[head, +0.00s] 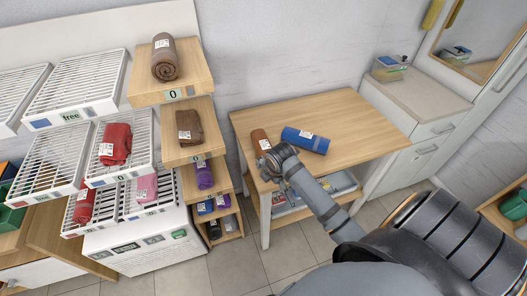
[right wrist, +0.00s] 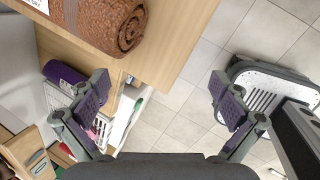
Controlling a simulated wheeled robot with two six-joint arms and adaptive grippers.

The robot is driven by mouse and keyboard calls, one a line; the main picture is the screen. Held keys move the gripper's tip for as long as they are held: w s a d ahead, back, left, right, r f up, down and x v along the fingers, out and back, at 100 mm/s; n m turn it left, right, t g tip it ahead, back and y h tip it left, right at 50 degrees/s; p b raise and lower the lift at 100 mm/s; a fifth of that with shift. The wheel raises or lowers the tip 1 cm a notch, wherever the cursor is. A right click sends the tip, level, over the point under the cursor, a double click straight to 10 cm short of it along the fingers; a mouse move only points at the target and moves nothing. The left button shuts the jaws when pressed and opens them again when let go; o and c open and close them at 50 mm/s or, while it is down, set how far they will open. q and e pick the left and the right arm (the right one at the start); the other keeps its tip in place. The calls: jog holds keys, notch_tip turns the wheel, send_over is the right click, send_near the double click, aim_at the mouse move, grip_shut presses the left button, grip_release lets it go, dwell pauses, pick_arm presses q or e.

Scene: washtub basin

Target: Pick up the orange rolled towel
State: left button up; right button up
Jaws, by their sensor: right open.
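An orange-brown rolled towel (head: 260,140) lies near the left edge of the wooden table (head: 350,112) in the head view, partly hidden by my right gripper. In the right wrist view the rolled towel (right wrist: 122,25) is at the top left, with a spiral end and a white label. My right gripper (head: 272,165) is at the table's front-left part, close to the towel. In the right wrist view its fingers (right wrist: 160,98) are wide apart with nothing between them, and the towel lies beyond them. My left gripper is out of view.
A blue rolled towel (head: 305,140) lies just right of the orange one. Books or boxes sit on the shelf under the table. White racks and wooden steps with other towels (head: 165,60) stand at the left. A white cabinet (head: 425,110) stands at the right.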

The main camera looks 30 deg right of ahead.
aim_at(266, 145)
jog(key=w+d+r+n, duration=0.1)
jog(key=w+r+n, duration=0.1)
jog(key=w+n, duration=0.1)
jog(key=w+d+r+n, duration=0.2)
jog(key=w+r+n, duration=0.1)
jog(key=n, duration=0.2)
jog(key=w+d+r+n, duration=0.2)
jog(key=r+n, duration=0.1)
jog(key=n, duration=0.1)
jog(key=shift+w+d+n, duration=0.2)
jog(key=shift+w+n, duration=0.1)
jog(key=shift+w, duration=0.1)
jog(key=shift+w+r+n+t, duration=0.1)
jog(key=shift+r+n+t, duration=0.2)
jog(key=shift+n, duration=0.1)
jog(key=x, duration=0.5)
jog(key=shift+w+d+f, duration=0.1)
jog(key=shift+d+f, duration=0.05)
jog(key=shift+w+x, duration=0.2)
jog(key=shift+x, duration=1.15)
jog(key=shift+w+x, duration=0.2)
jog(key=shift+x, duration=1.1)
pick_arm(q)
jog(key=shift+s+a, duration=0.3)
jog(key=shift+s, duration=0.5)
pick_arm(e)
jog(key=shift+d+r, duration=0.1)
jog(key=shift+r, duration=0.1)
jog(key=shift+s, duration=0.1)
jog(key=shift+c, duration=0.3)
